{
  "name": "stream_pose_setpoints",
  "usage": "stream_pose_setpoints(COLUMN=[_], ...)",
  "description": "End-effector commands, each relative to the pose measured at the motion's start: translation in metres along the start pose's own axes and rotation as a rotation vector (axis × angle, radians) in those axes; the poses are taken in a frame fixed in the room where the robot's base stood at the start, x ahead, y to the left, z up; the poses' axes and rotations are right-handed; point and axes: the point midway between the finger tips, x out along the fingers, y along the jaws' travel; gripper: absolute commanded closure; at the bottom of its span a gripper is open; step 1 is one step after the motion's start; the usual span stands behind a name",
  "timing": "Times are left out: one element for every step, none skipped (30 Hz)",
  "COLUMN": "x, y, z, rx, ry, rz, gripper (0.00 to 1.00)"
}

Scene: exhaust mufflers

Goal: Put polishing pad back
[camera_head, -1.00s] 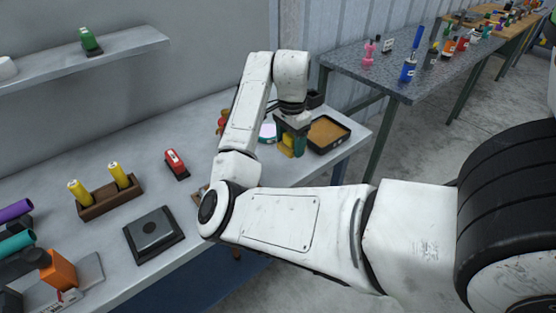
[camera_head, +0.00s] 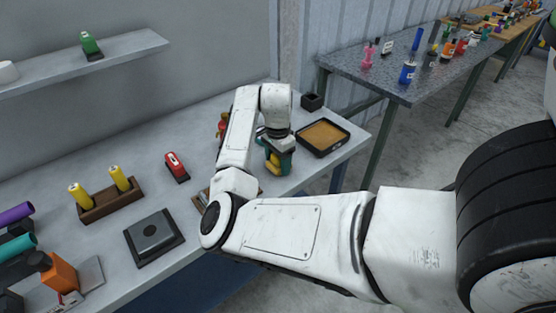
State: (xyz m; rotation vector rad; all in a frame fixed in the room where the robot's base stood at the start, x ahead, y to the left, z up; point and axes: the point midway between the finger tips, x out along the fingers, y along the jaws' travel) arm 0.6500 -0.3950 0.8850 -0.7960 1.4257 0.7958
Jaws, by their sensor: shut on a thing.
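My gripper (camera_head: 277,158) is low over the right part of the workbench, seen from behind and above. It is shut on a small yellow thing (camera_head: 284,160), with teal showing beside it. The hand hides much of it, so I cannot tell for sure that it is the polishing pad, nor whether it touches the bench. A shallow black tray with a brown inside (camera_head: 344,142) lies just to the right of the gripper, apart from it.
A small black box (camera_head: 312,102) stands behind the tray. Left on the bench (camera_head: 120,239) are a red tool (camera_head: 176,166), a wooden holder (camera_head: 110,207) with two yellow cylinders, and a dark square plate (camera_head: 154,238).

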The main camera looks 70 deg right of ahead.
Motion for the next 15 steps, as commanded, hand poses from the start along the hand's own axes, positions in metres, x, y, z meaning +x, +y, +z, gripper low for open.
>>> stream_pose_setpoints(x=[0.0018,0.0028,0.0027,0.0024,0.0024,0.0023,0.0023,0.0023,0.0023,0.0022,0.0022,0.0022,0.0022,0.0022,0.0021], y=[0.0002,0.0002,0.0001,0.0001,0.0001,0.0001,0.0001,0.0001,0.0001,0.0002,0.0002,0.0001,0.0002,0.0002,0.0001], z=[-0.0002,-0.0002,-0.0001,-0.0001,-0.0002,-0.0002,-0.0002,-0.0002,-0.0002,-0.0002,-0.0002,-0.0002,-0.0002,-0.0002,-0.0002], rx=[0.0,0.0,0.0,0.0,0.0,0.0,0.0,0.0,0.0,0.0,0.0,0.0,0.0,0.0,0.0], ry=[0.0,0.0,0.0,0.0,0.0,0.0,0.0,0.0,0.0,0.0,0.0,0.0,0.0,0.0,0.0], rz=[0.001,0.001,0.0,0.0,0.0,0.0,0.0,0.0,0.0,0.0,0.0,0.0,0.0,0.0,0.0], gripper=[0.68,0.68,0.33,0.3,0.27,0.24,0.21,0.18,0.14,0.11,0.09,0.09,0.09,0.09,0.09])
